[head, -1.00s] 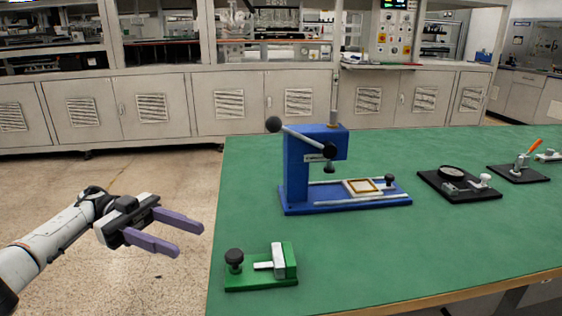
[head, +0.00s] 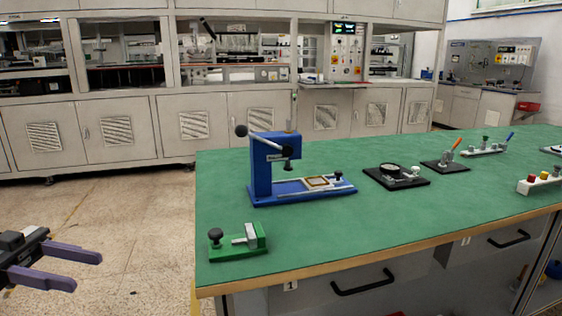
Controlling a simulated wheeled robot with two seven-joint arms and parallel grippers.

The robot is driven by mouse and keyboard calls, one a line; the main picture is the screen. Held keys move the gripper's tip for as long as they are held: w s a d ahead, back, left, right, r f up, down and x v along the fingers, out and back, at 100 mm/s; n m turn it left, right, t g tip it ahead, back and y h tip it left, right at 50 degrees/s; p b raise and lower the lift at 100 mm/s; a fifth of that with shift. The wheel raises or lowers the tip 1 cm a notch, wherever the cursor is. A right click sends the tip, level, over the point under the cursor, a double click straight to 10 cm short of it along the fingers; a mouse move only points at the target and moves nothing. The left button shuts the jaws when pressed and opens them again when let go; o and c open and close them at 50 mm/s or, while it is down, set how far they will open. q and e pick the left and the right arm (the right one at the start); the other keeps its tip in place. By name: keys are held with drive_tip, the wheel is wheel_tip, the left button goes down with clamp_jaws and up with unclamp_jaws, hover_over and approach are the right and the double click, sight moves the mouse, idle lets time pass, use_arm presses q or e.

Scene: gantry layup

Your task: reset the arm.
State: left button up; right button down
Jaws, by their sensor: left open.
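My left gripper (head: 88,270) is at the lower left of the head view, over the bare floor and left of the green table (head: 330,225). Its two purple fingers are apart, with nothing between them. It touches nothing that I can see. My right gripper is not in the picture.
Near the table's left corner is a green fixture (head: 240,245) with a black knob. Behind it stands a blue lever press (head: 262,170). Black-based devices (head: 397,178) (head: 446,163) and a grey block with coloured buttons (head: 540,183) are farther right. Grey cabinets (head: 150,130) line the back.

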use_arm(q)
drive_tip(key=w+d+f+n+t+y, duration=0.1)
drive_tip(key=d+f+n+t+y, duration=0.4)
drive_tip(key=f, duration=0.6)
drive_tip(key=d+f+n+t+y, duration=0.1)
drive_tip(key=d+f+t, duration=0.2)
drive_tip(key=f+t, duration=0.65)
drive_tip(key=s+a+f+n+g+y, duration=0.1)
drive_tip(key=s+f+g+y, duration=0.2)
drive_tip(key=s+f+y, duration=0.55)
drive_tip(key=s+a+f+n+g+y, duration=0.1)
drive_tip(key=s+f+g, duration=0.3)
drive_tip(key=s, duration=0.9)
drive_tip(key=d+n+t+h, duration=0.25)
drive_tip(key=d+n, duration=0.65)
drive_tip(key=d, duration=0.6)
wheel_tip(320, 180, up, 8)
drive_tip(key=y+p, duration=0.1)
drive_tip(key=p, duration=1.2)
drive_tip(key=shift+w+a+m+g+p, duration=0.2)
drive_tip(key=shift+a+m+g+p, duration=0.1)
drive_tip(key=shift+m, duration=0.1)
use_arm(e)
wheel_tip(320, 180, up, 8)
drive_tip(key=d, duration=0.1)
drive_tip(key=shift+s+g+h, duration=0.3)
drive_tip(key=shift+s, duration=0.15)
